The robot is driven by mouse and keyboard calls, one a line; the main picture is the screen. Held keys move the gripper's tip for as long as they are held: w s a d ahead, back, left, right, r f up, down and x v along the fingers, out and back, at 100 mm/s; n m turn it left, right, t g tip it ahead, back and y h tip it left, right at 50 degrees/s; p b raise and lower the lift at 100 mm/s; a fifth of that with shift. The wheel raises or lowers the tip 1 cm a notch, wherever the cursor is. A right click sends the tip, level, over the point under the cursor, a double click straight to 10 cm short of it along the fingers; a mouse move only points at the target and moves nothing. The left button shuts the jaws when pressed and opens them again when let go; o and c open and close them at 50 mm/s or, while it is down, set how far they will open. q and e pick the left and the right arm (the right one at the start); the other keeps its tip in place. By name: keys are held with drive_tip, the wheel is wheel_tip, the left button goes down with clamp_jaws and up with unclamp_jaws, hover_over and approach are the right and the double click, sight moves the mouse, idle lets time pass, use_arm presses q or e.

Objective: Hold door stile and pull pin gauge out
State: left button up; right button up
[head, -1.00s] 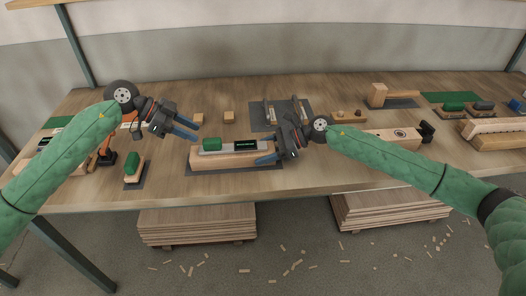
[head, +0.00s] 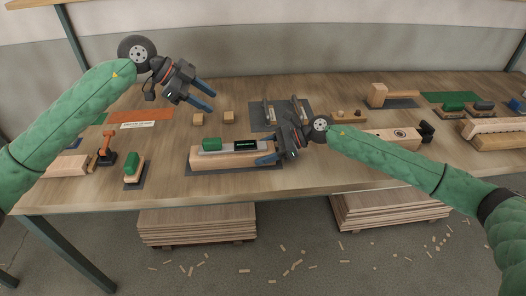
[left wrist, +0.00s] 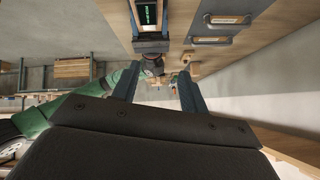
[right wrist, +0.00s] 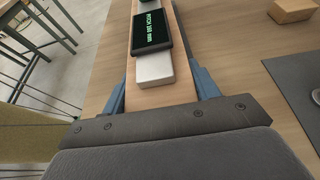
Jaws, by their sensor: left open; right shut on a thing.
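The door stile (head: 215,162), a long pale wooden bar, lies flat on a dark mat at the middle of the bench. On it sit a green block (head: 211,144) and a black unit with a lit screen (head: 246,145); I cannot tell which of these is the pin gauge. My right gripper (head: 267,158) is shut on the stile's right end; the right wrist view shows the stile (right wrist: 172,94) between its fingers, with a white block (right wrist: 154,69) beside the screen. My left gripper (head: 211,101) is open and empty, raised behind and above the stile.
An orange-and-black drill (head: 106,149) and a green-topped block (head: 132,167) stand left of the stile. Two small wooden blocks (head: 199,118) lie behind it. A mat with metal parts (head: 268,112) is at the back, a mallet (head: 380,94) further right.

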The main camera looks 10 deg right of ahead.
use_arm(q)
drive_tip(key=f+m+y, duration=0.1)
drive_tip(key=m, duration=0.3)
drive_tip(key=f+m+y, duration=0.1)
drive_tip(key=m, duration=0.3)
drive_tip(key=s+d+f+m+y, duration=0.1)
drive_tip(key=m, duration=0.3)
drive_tip(key=shift+f, duration=0.3)
drive_tip(key=m, duration=0.1)
drive_tip(key=f+m, duration=0.1)
drive_tip(key=m, duration=0.2)
drive_tip(key=shift+s+a+f+y, duration=0.2)
drive_tip(key=shift+a+f+y, duration=0.1)
drive_tip(key=shift+y, duration=0.1)
drive_tip(key=m, duration=0.4)
drive_tip(key=shift+a+f+m+y, duration=0.3)
drive_tip(key=shift+a+f+y, duration=0.1)
drive_tip(key=m, duration=0.2)
drive_tip(key=a+m, duration=0.1)
drive_tip(key=m, duration=0.1)
drive_tip(key=shift+f+y, duration=0.15)
drive_tip(key=shift+y, duration=0.15)
drive_tip(key=m, duration=0.4)
drive_tip(key=shift+s+a+f, duration=0.1)
drive_tip(key=shift+a+f, duration=0.05)
drive_tip(key=shift+a, duration=0.15)
drive_tip(key=m, duration=0.4)
drive_tip(key=shift+a+m+y, duration=0.15)
drive_tip(key=shift+m+y, duration=0.15)
drive_tip(key=shift+f, duration=0.15)
